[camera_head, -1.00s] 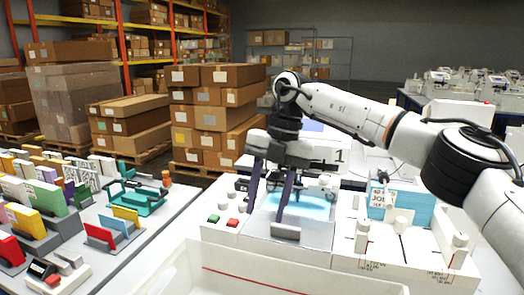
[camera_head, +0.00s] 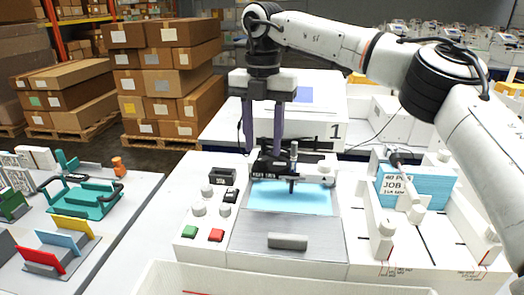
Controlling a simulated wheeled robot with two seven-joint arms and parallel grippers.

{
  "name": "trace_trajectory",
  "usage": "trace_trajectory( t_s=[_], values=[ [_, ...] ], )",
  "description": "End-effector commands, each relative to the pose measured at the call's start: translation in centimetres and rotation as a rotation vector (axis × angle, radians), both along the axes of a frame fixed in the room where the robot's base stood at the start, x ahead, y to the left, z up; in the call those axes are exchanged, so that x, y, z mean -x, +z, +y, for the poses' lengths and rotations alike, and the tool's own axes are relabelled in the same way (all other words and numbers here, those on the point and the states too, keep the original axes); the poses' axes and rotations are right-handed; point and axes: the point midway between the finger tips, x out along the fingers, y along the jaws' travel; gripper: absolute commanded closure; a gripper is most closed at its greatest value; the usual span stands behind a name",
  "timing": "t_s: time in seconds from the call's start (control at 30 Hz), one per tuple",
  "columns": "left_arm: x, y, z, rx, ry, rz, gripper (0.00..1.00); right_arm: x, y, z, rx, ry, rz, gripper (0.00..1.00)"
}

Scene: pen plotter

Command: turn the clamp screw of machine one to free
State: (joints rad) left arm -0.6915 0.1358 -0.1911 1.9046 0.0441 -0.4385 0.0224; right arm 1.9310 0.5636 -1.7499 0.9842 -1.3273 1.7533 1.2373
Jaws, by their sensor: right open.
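Machine one (camera_head: 250,232) is a white plotter with a pale blue bed (camera_head: 290,200), and a "1" shows on the white box behind it. A dark carriage (camera_head: 268,168) with an upright grey pen-like part (camera_head: 293,158) stands at the bed's back edge. I cannot make out for sure which small part is the clamp screw. My right gripper (camera_head: 263,150) points down above the carriage with its two dark fingers apart, and nothing shows between them. Whether the fingertips touch the carriage is unclear. My left gripper is out of view.
Green (camera_head: 189,231) and red (camera_head: 216,235) buttons and grey knobs sit on the machine's left side. A blue job card stack (camera_head: 408,188) stands in a white holder at right. A side table with coloured cards (camera_head: 75,227) is at left. A pale tray edge (camera_head: 270,277) is in front.

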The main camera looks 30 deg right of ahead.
Motion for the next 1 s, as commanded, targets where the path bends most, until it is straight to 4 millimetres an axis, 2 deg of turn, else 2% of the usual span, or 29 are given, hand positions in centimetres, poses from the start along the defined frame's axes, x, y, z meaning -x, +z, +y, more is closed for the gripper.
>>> trace_trajectory(
  t_s=[0.03, 0.2, 0.57, 0.8, 1.0],
  values=[
    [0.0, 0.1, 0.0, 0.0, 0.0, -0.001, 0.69, 0.1, -0.8, 0.0, 0.0, 0.001, 0.003, 0.6],
    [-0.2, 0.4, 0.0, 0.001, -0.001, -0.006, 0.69, 0.0, -2.6, 0.0, -0.001, 0.0, 0.001, 0.6],
    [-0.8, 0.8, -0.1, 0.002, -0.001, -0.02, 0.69, 0.0, -3.1, 0.0, -0.001, 0.0, 0.0, 0.6],
    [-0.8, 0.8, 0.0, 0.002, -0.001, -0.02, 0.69, 0.0, -3.1, 0.0, -0.001, 0.001, -0.001, 1.0],
    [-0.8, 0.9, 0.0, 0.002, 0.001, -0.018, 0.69, 0.0, -3.1, 0.0, -0.001, 0.011, 0.0, 1.0]
  ],
)
